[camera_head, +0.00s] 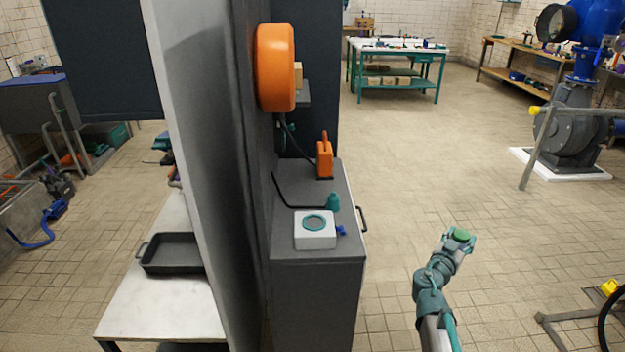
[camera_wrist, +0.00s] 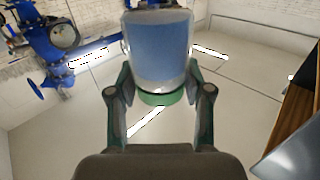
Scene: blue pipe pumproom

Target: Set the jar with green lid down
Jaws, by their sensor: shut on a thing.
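The jar is held in my gripper (camera_head: 459,240), out over open floor to the right of the dark cabinet. In the head view only its green lid (camera_head: 460,235) shows clearly, facing up toward the camera; the body is mostly hidden. In the wrist view the jar (camera_wrist: 160,45) is clear with blue contents, and the green lid sits at its lower end in the picture. My gripper's two fingers (camera_wrist: 160,90) are shut on the jar, one on each side near the lid. Nothing shows touching the jar except my gripper.
The dark cabinet top (camera_head: 300,263) carries a white box with a round teal disc (camera_head: 315,229), a teal item (camera_head: 333,202) and an orange device (camera_head: 324,158). A tall dark panel (camera_head: 215,150) stands left of it. A black tray (camera_head: 173,254) lies on a white table (camera_head: 150,308).

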